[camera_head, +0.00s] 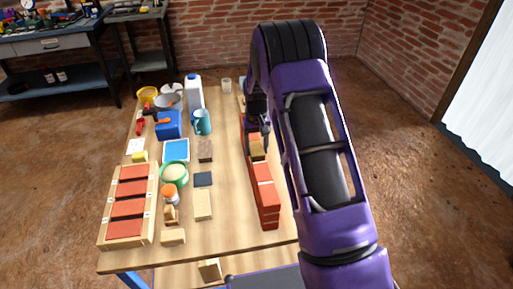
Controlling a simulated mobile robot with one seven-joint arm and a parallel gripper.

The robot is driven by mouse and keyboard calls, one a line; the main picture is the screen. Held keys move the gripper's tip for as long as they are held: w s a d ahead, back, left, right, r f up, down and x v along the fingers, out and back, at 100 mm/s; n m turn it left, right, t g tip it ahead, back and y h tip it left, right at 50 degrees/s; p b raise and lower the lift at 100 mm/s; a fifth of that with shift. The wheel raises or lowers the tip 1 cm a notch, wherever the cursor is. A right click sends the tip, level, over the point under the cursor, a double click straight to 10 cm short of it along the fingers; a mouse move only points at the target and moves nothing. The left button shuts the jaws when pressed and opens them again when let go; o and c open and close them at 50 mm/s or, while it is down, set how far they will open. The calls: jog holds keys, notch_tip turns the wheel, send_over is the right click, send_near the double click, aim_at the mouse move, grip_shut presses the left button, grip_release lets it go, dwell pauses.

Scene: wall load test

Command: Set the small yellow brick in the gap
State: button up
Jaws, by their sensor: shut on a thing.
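A low wall of red bricks (266,195) runs lengthwise along the right part of the wooden table. My gripper (258,138) is over the wall's farther part, pointing down. It is shut on a small yellow-tan brick (257,151), which shows just under the fingers, in line with the wall. The near red bricks lie just in front of the brick. My arm hides part of the wall and the table to its right. I cannot tell whether the brick touches the bricks below or beside it, and the gap itself is not clearly visible.
A wooden tray (107,239) of red bricks lies at the table's left. Wooden blocks (203,205), an orange-lidded jar (170,193), a green bowl (187,178), a blue tray (188,151) and a teal mug (202,122) stand between. A strip just left of the wall is clear.

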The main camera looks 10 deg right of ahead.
jog(key=shift+f, duration=0.2)
dwell(0.6)
jog(key=o, duration=1.4)
jog(key=shift+o, duration=0.2)
jog(key=shift+f, duration=0.1)
jog(key=shift+r+p, duration=2.45)
jog(key=shift+r, duration=1.6)
